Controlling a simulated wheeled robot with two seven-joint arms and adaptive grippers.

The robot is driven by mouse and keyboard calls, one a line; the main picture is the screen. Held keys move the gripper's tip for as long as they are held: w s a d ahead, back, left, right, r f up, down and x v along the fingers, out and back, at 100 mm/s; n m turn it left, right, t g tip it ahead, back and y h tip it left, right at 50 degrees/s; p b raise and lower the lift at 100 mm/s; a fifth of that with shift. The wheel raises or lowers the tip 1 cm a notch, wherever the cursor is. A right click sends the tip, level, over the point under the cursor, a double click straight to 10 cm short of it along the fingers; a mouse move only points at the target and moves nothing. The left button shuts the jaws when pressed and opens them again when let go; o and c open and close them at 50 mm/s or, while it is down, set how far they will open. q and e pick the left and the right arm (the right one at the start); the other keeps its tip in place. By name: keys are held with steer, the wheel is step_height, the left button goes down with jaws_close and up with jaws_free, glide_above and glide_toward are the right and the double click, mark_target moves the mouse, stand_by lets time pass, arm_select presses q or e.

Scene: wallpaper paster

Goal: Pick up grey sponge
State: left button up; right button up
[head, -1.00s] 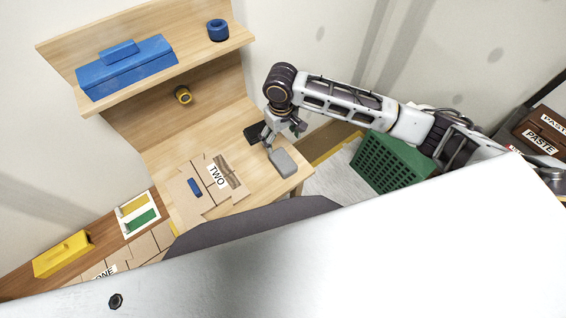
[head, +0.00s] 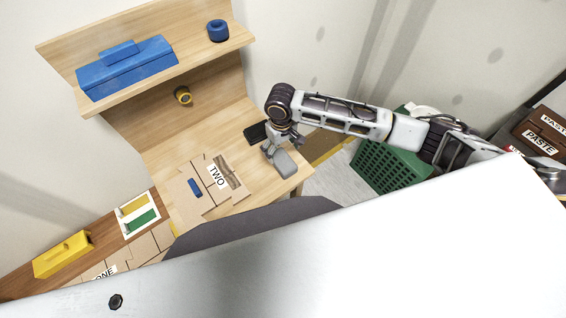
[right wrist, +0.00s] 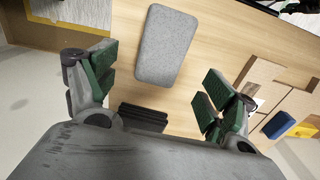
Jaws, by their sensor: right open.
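The grey sponge (head: 286,163) lies flat on the wooden desk near its right front corner. In the right wrist view the sponge (right wrist: 167,45) is a rounded grey block ahead of the fingertips, between their lines. My right gripper (head: 277,147) is above the desk at the sponge's far edge, pointing down. In the right wrist view my right gripper (right wrist: 160,85) is open, with green finger pads spread wide and nothing between them. Whether a finger touches the sponge cannot be told. My left gripper is not in view.
A black block (head: 256,133) lies close beside my right gripper. Cardboard pieces with a "TWO" label (head: 216,176) and a small blue block (head: 194,187) lie to the left. A shelf holds a blue box (head: 127,70). A green crate (head: 385,166) stands right of the desk.

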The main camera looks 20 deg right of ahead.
mark_target(282, 158)
steer(key=shift+f, duration=1.35)
steer(key=shift+s+f, duration=0.1)
steer(key=shift+f, duration=2.5)
steer(key=c, duration=1)
steer(key=shift+r, duration=5.05)
